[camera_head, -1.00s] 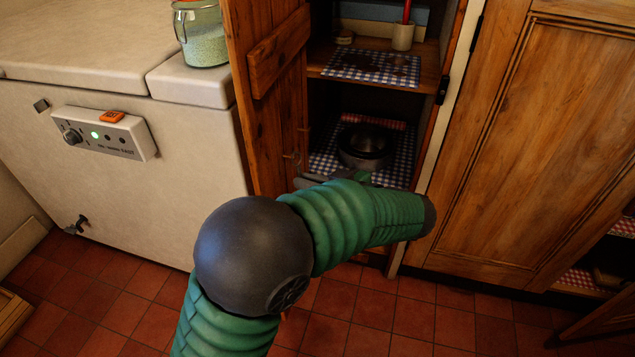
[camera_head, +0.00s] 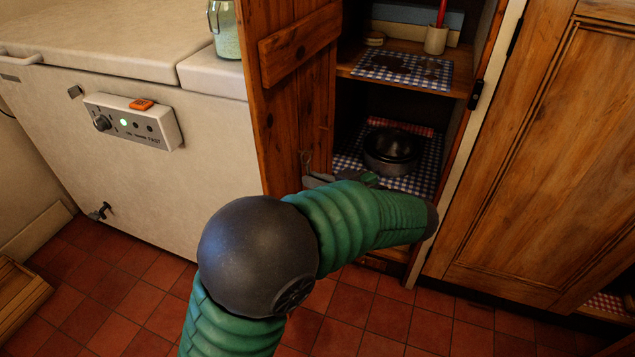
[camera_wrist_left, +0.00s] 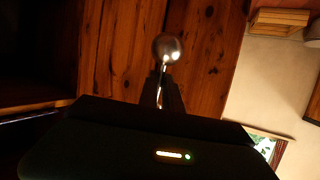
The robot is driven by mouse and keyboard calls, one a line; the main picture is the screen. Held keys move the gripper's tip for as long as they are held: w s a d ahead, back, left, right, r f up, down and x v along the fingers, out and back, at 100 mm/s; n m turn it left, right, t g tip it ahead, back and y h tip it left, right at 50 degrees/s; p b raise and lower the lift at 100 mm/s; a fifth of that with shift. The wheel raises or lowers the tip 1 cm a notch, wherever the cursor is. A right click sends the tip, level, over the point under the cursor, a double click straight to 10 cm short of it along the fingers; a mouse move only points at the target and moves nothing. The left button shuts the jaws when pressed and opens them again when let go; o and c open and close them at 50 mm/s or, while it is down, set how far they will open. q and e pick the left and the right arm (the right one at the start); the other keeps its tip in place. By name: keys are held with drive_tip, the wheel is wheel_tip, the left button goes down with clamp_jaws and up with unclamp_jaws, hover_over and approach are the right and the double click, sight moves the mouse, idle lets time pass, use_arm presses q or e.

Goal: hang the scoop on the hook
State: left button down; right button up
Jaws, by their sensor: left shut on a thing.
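The scoop (camera_wrist_left: 168,47) shows in the left wrist view as a shiny round metal bowl on a thin handle. My left gripper (camera_wrist_left: 162,92) is shut on the handle, with the bowl beyond the fingertips in front of reddish-brown wooden boards. In the head view my left gripper (camera_head: 320,181) is small and partly hidden behind my green arm, close to the inner side of the open cupboard door (camera_head: 290,110). A small metal shape (camera_head: 305,160) shows there against the door; I cannot tell whether it is the hook or part of the scoop. My right gripper is out of view.
Inside the cupboard, a dark pot (camera_head: 392,152) stands on a checked cloth on the lower shelf. A white chest freezer (camera_head: 215,165) with a glass jar (camera_head: 226,35) is left of the door.

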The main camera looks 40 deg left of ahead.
use_arm(q)
drive_tip(key=shift+f, duration=0.15)
drive_tip(key=c, duration=1.5)
unclamp_jaws()
drive_tip(key=shift+o, duration=0.2)
